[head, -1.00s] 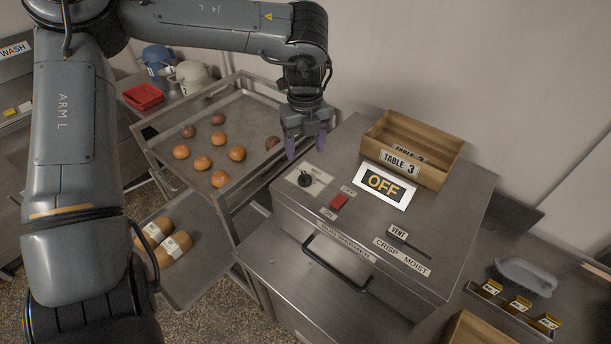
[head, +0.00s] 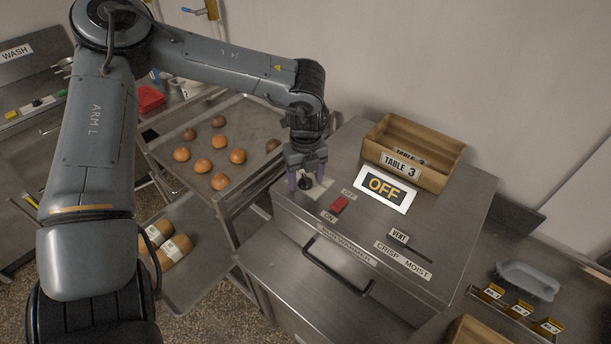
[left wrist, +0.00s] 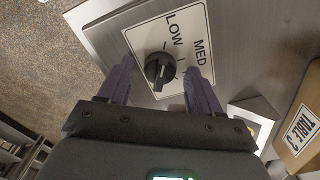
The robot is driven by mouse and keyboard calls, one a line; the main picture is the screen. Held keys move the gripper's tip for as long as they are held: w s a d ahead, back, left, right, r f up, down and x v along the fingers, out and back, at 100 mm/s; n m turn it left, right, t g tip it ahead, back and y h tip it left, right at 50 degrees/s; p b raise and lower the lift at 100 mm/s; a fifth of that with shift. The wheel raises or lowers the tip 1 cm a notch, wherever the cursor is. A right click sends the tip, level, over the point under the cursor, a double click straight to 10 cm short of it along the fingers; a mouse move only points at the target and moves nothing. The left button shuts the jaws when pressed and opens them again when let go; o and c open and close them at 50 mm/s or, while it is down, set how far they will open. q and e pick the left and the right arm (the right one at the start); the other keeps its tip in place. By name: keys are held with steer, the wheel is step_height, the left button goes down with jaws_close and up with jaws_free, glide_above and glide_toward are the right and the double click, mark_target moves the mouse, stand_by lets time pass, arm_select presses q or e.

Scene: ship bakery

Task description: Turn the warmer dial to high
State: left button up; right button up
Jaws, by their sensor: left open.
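The black warmer dial (head: 305,182) sits on a white label plate at the left of the steel warmer's top (head: 345,150). In the left wrist view the dial (left wrist: 159,69) shows between my fingers, with LOW and MED printed beside it; a HIGH mark is not visible there. My left gripper (head: 306,180) is open and hangs over the dial, one finger to each side; I cannot tell whether either touches it. It also shows in the left wrist view (left wrist: 158,88). The display (head: 385,187) reads OFF. The red switch (head: 339,204) lies between ON and OFF labels.
A wooden TABLE 3 box (head: 413,150) stands at the back of the warmer. The vent slider (head: 410,243) and front handle (head: 335,272) are to the right and front. A tray of buns (head: 245,115) stands to the left.

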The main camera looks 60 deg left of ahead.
arm_select(q)
steer(key=shift+c, duration=0.4)
steer(key=c, duration=1)
steer(key=shift+o, duration=0.2)
